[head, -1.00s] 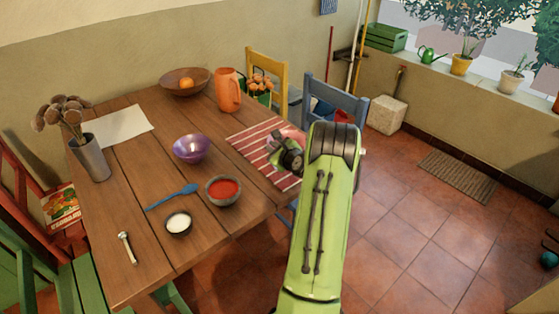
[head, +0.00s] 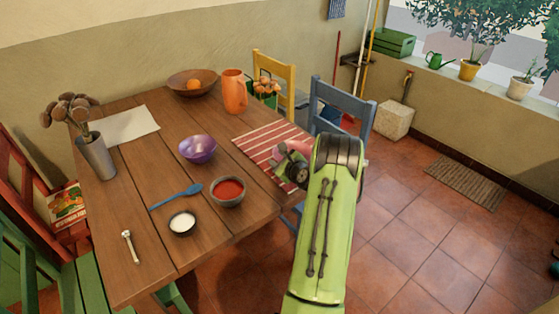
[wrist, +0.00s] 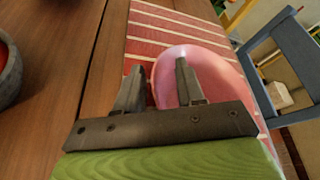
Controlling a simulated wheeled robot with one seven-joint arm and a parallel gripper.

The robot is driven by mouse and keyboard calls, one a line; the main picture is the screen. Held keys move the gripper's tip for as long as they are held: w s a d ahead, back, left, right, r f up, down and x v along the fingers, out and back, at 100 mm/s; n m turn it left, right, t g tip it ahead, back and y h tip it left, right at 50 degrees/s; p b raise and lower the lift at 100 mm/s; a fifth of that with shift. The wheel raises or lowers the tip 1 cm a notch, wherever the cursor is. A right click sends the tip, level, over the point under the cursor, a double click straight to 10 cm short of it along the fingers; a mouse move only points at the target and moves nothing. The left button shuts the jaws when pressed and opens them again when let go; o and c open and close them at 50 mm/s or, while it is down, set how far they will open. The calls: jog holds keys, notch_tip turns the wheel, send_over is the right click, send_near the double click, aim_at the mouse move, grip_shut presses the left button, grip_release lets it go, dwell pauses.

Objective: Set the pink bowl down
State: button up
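The pink bowl (wrist: 221,75) shows large in the wrist view, over the right side of the red-striped mat (wrist: 178,22). In the head view the pink bowl (head: 297,148) is partly hidden behind my gripper (head: 287,160) and arm. It is at the right edge of the mat (head: 262,143) on the wooden table (head: 130,190). Whether its base touches the mat is hidden.
A purple bowl (head: 198,149), a bowl of red food (head: 228,190), a white-filled bowl (head: 182,222) and a blue spoon (head: 177,196) lie left of the mat. An orange pitcher (head: 234,92) stands behind. A blue chair (head: 340,103) stands close to the table's right edge.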

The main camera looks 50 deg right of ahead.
jog(key=shift+s+r, duration=0.2)
jog(key=p+v, duration=0.1)
jog(key=v, duration=1.1)
jog(key=w+a+r+n+g+y, duration=0.1)
jog(key=w+a+r+n+y, duration=0.25)
jog(key=a+n, duration=0.35)
jog(key=w+a+r+n+y, duration=0.25)
jog(key=w+a+n, duration=0.2)
jog(key=a, duration=0.35)
jog(key=s+a+r+n+g+y, duration=0.1)
jog(key=a+r+n+g, duration=0.1)
jog(key=a+n, duration=0.4)
jog(key=s+a+r+n+g, duration=0.15)
jog(key=a+n, duration=0.25)
jog(key=a, duration=0.4)
jog(key=s+a+r+n+g, duration=0.1)
jog(key=s+a+n, duration=0.2)
jog(key=s, duration=0.3)
jog(key=s+a+r+n+h, duration=0.1)
jog(key=s+a+r+n, duration=0.1)
jog(key=s+n, duration=0.3)
jog(key=s+a+r+n+g, duration=0.1)
jog(key=s+a+r+n, duration=0.1)
jog(key=s+a+n, duration=0.3)
jog(key=s, duration=0.2)
jog(key=shift+s+g, duration=0.35)
jog(key=shift+r+p, duration=0.1)
jog(key=shift+p, duration=0.2)
